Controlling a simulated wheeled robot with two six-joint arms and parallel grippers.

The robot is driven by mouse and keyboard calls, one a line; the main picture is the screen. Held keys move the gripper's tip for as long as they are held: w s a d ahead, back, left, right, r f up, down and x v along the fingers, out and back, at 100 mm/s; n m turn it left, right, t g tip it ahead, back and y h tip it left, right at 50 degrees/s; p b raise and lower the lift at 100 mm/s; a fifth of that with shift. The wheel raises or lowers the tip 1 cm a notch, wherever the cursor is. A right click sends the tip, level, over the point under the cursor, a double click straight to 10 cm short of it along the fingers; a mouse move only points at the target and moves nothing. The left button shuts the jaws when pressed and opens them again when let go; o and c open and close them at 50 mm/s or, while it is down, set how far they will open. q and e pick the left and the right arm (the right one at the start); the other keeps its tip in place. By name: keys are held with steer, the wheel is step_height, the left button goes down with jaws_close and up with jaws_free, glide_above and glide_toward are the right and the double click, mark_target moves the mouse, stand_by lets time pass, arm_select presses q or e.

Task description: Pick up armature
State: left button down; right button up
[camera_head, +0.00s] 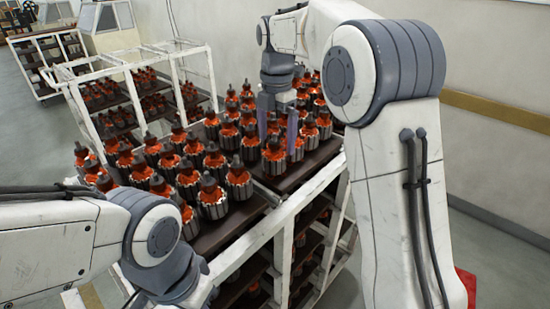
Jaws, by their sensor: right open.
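Many armatures with orange windings, dark shafts and ribbed metal cores stand upright in rows on the top shelf of a white-framed rack. One armature (239,179) stands at the near edge of the left tray. Another armature (274,156) stands just below my right gripper (278,134). The right gripper points down among the armatures of the right tray, with its fingers apart. Whether its fingers straddle an armature is hard to tell. My left arm comes in from the lower left; its gripper is out of the picture.
The dark tray (231,222) on the white rack (285,212) holds several rows close together. Lower shelves hold more armatures. A second white rack (128,67) stands behind, and another rack (50,52) is farther left. A pale wall runs along the right.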

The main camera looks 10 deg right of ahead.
steer(key=f, duration=0.2)
steer(key=f+p, duration=0.1)
steer(key=shift+s+a+f, duration=0.2)
steer(key=shift+a, duration=0.1)
steer(key=shift+f, duration=0.3)
jaws_close()
steer(key=shift+r, duration=0.15)
steer(key=shift+w+r+b, duration=0.1)
steer(key=shift+r+b, duration=0.2)
steer(key=shift+r, duration=0.2)
step_height(320, 180, up, 2)
steer(key=shift+r+b, duration=0.25)
steer(key=shift+b, duration=0.15)
steer(key=s+d+r+b, duration=0.3)
steer(key=s+d+r, duration=0.4)
steer(key=s+d, duration=0.1)
steer(key=shift+d+r+b, duration=0.15)
steer(key=shift+d+b, duration=0.15)
